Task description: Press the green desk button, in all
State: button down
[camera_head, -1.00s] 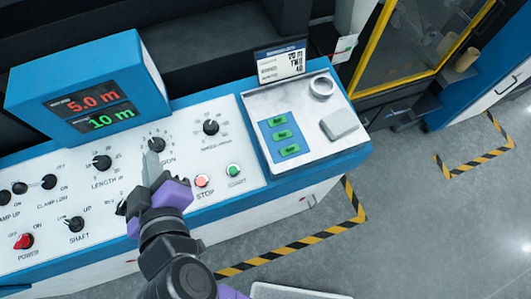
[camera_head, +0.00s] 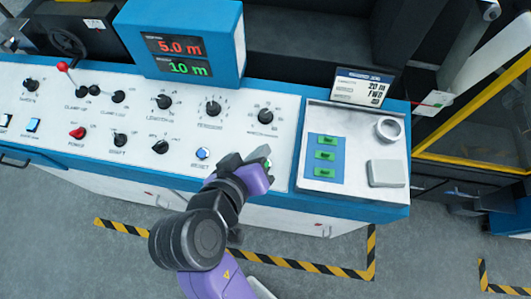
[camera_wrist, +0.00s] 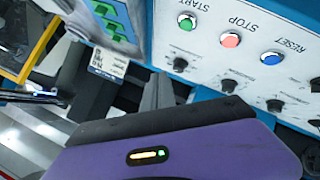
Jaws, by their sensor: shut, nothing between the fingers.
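The green button labelled START (camera_wrist: 187,22) sits at the end of a row on the white control desk (camera_head: 190,125), beside the red STOP button (camera_wrist: 229,40) and the blue RESET button (camera_wrist: 272,58). In the head view my gripper (camera_head: 259,156) is over this row, its tip overlapping the green button, of which only a sliver shows; the red button is hidden behind it. My gripper is shut and empty. In the wrist view its fingers (camera_wrist: 158,92) point toward the desk, with the green button clear of them. I cannot tell whether the tip touches the desk.
A metal tray (camera_head: 350,112) on the right holds a blue pad with green pieces (camera_head: 325,155), a tape ring (camera_head: 389,129) and a grey block (camera_head: 387,173). Several black knobs, including the tension knob (camera_head: 213,107), stand on the desk. A display box (camera_head: 222,45) rises behind.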

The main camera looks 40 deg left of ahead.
jog(key=shift+f, duration=0.1)
jog(key=f+b, duration=0.4)
jog(key=b, duration=0.1)
jog(key=w+f+b, duration=0.1)
jog(key=f+b, duration=0.1)
jog(key=shift+a+f, duration=0.3)
jog(key=shift+w+a+f+b, duration=0.15)
jog(key=shift+f+b, duration=0.4)
jog(key=shift+f, duration=0.35)
jog(key=shift+f, duration=0.1)
dwell(1.0)
jog(key=shift+f, duration=0.3)
